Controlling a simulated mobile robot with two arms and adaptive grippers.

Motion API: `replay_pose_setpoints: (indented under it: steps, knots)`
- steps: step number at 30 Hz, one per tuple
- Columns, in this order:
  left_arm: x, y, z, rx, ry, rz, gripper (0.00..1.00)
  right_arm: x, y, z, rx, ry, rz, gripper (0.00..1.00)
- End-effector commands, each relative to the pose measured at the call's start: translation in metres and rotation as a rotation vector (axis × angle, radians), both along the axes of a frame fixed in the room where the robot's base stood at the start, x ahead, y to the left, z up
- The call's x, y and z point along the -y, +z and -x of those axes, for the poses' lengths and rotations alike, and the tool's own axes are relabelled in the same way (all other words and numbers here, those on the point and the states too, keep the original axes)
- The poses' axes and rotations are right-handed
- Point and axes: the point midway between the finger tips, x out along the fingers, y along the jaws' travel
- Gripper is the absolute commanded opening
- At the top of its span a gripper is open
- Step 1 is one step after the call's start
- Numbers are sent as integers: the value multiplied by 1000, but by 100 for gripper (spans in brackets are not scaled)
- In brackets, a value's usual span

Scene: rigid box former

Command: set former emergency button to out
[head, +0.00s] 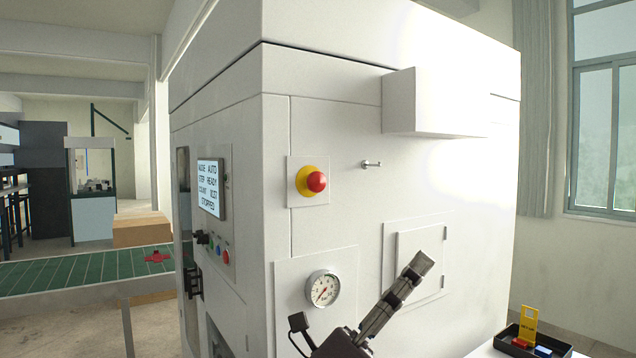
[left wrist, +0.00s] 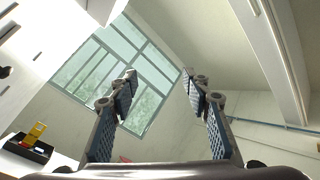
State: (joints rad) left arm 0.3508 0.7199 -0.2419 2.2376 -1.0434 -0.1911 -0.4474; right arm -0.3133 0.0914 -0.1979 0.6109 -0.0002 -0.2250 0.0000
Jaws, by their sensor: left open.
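The emergency button is a red mushroom knob (head: 317,182) on a yellow collar (head: 303,181), mounted on a square plate on the white box former (head: 340,130). From here I cannot tell whether the knob is in or out. My left gripper (head: 360,292) is below the button and to its right in the head view, apart from it. In the left wrist view its two fingers (left wrist: 159,78) are spread with nothing between them. That view looks toward the window and ceiling and does not show the button. My right gripper is not in view.
The former also bears a screen (head: 210,188) reading STOPPED, small buttons (head: 218,247), a gauge (head: 322,289), a small handle (head: 371,164), a hatch (head: 420,262) and a protruding box (head: 430,100). A black tray (head: 560,345) with a yellow item lies lower right. A green conveyor (head: 85,268) is left.

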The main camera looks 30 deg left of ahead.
Motion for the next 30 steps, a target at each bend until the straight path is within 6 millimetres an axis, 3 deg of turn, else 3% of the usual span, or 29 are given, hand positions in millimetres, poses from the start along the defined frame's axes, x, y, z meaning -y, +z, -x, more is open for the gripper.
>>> replay_pose_setpoints:
  steps: [1,3,5,7,10,13,15,19,21,24,30]
  knots:
    - [21,26,13,137,28,-216,44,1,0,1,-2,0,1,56]
    - [47,40,27,303,86,-527,44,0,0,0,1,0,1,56]
    - [59,43,29,423,162,-794,44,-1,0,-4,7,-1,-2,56]
    - [55,41,23,532,278,-1104,44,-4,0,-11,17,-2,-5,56]
    - [16,45,3,603,481,-1525,44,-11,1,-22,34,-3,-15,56]
    - [-51,62,-13,571,694,-1873,44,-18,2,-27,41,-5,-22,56]
    - [-100,80,-15,504,826,-2059,44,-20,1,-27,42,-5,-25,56]
    - [-171,108,-5,358,998,-2271,44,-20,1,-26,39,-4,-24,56]
    - [-193,116,0,304,1045,-2325,44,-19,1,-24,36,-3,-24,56]
    - [-206,122,1,267,1073,-2359,44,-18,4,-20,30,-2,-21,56]
    - [-207,124,-27,262,1072,-2362,44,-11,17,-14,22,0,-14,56]
